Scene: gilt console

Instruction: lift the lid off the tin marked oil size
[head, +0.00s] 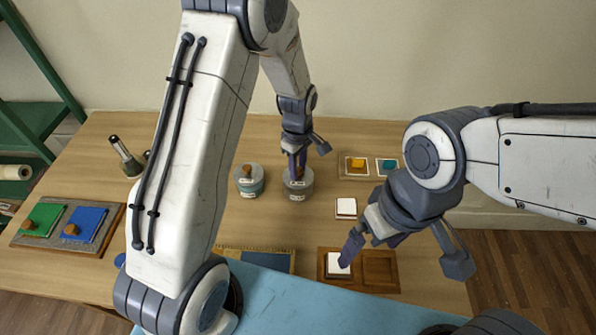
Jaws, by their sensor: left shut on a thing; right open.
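Two round tins with labels too small to read stand mid-table. The left tin (250,184) has a teal band and a grey lid with a wooden knob (247,170). The right tin (298,190) is grey. My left gripper (299,166) comes down from above onto the right tin and is shut on its lid's knob, which the fingers mostly hide. I cannot tell whether that lid sits on the tin or is raised. My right gripper (404,254) is open and empty at the front right, above a wooden panel (380,271).
A board (62,257) with green and blue pads lies far left. A brush holder (124,158) stands back left. Bare table surrounds the tins.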

